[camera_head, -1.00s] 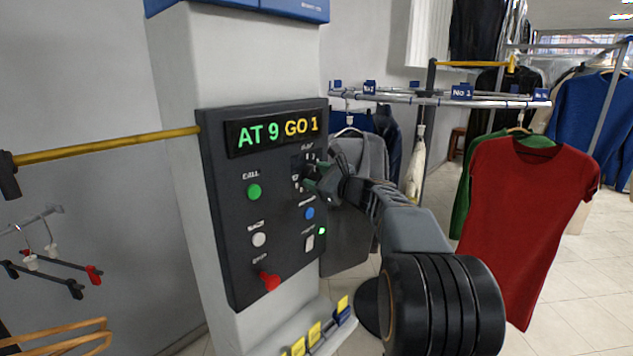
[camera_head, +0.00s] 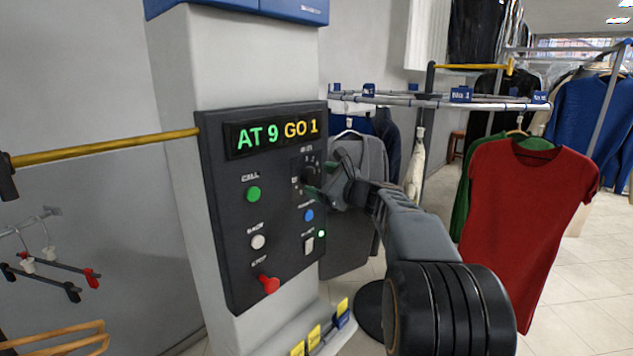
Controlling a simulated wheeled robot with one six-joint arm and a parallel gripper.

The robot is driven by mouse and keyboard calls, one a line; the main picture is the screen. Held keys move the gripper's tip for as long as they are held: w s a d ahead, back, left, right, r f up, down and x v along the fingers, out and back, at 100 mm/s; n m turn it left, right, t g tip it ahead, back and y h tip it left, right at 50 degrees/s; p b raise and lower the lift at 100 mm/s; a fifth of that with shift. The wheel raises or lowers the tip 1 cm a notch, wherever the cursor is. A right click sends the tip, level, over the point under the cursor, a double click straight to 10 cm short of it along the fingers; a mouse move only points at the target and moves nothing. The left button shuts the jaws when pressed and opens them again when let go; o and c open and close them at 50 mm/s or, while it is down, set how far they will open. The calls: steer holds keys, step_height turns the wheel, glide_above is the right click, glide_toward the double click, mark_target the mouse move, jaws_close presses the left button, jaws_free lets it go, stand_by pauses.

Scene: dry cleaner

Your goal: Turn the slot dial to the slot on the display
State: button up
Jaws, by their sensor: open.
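The dark control panel (camera_head: 228,215) is on a white column. Its display (camera_head: 272,132) reads "AT 9" in green and "GO 1" in yellow. The slot dial (camera_head: 309,172) is at the panel's upper right, below the display, and is partly hidden by my gripper. My gripper (camera_head: 318,185) is open, with its fingertips at the dial. I cannot tell whether they touch it or which slot the dial points to.
The panel also bears a green button (camera_head: 254,194), a white button (camera_head: 258,242), a blue button (camera_head: 309,215), a light switch (camera_head: 309,245) and a red knob (camera_head: 268,284). A yellow bar (camera_head: 110,146) runs left. A red shirt (camera_head: 520,220) hangs right.

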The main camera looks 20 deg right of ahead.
steer(key=b+v, duration=0.2)
steer(key=v, duration=1)
steer(key=shift+s, duration=0.1)
